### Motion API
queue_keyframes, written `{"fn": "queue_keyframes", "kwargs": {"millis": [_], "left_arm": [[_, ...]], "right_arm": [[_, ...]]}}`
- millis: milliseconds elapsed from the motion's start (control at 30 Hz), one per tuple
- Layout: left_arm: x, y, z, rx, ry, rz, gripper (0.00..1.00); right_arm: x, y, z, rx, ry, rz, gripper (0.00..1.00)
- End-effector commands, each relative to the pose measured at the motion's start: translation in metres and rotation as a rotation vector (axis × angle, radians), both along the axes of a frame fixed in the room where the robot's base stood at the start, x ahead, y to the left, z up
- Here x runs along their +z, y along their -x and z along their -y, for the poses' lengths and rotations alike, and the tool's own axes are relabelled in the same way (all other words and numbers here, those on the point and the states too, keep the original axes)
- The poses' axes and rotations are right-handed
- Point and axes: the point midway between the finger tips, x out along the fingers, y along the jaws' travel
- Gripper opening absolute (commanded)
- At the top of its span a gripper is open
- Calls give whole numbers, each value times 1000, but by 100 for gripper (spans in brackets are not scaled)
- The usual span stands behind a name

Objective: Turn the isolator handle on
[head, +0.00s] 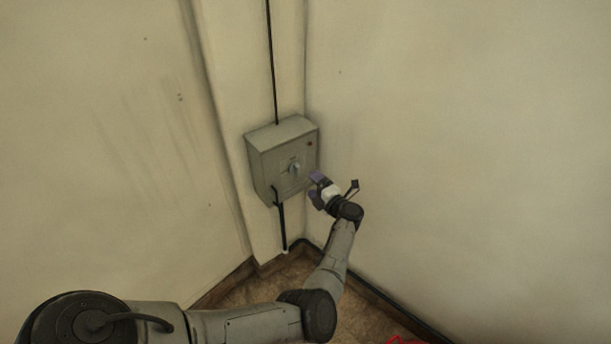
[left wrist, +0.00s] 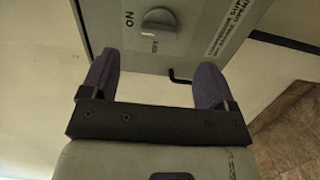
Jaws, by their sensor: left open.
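The isolator box (head: 284,160) is a grey wall box on the corner pillar. Its small handle (head: 294,167) sits in the middle of the front face. In the left wrist view the handle is a light grey knob (left wrist: 159,21) on a round base, with the word ON to its left and a label plate to its right. My left gripper (head: 315,184) is just in front of the box's lower right. In the left wrist view its two purple fingers (left wrist: 155,80) are spread wide, with nothing between them. The knob lies beyond the fingertips, apart from them. My right gripper is not seen.
A black cable (head: 271,60) runs down into the box top, and a black pipe (head: 282,225) leaves below it. Walls close in on both sides of the corner. Brown floor (head: 262,290) shows below. A small red thing (head: 405,341) is at the bottom edge.

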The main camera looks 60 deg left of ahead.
Motion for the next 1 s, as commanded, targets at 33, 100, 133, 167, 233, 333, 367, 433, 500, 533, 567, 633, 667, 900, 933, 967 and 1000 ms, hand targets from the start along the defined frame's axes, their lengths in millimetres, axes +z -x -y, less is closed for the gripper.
{"fn": "queue_keyframes", "kwargs": {"millis": [33, 100, 133, 167, 233, 333, 367, 433, 500, 533, 567, 633, 667, 900, 933, 967, 1000], "left_arm": [[0, -1, 10, -2, 2, 0, 81], [1, -1, 21, 0, 1, 1, 81], [1, -2, 26, -1, 1, 1, 81], [1, -2, 30, -1, 1, 1, 81], [0, -2, 38, -1, 1, 1, 81], [0, -3, 47, 0, 0, 1, 81], [0, -3, 49, 0, 0, 1, 81], [0, -3, 52, 0, 0, 1, 81], [0, -3, 55, 0, 0, 1, 81], [0, -3, 55, 0, 0, 1, 81], [0, -3, 56, 0, -1, 1, 81], [0, -3, 56, 0, -1, 1, 81], [0, -3, 56, 0, -1, 1, 81], [0, -3, 56, 0, 0, 1, 81], [0, -3, 56, 0, 0, 1, 81], [0, -3, 56, 0, 0, 1, 81], [0, -3, 56, 0, 0, 1, 81]], "right_arm": [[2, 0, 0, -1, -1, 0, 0], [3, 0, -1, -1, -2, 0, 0], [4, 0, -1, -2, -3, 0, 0], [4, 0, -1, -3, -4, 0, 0], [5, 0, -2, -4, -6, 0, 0], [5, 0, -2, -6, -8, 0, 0], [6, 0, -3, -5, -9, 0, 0], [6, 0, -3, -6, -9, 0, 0], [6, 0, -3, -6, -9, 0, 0], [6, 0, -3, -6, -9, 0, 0], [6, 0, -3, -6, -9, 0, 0], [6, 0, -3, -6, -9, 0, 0], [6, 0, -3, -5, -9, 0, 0], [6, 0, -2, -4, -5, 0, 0], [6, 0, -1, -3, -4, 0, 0], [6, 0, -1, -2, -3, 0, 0], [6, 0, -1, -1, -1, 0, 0]]}}
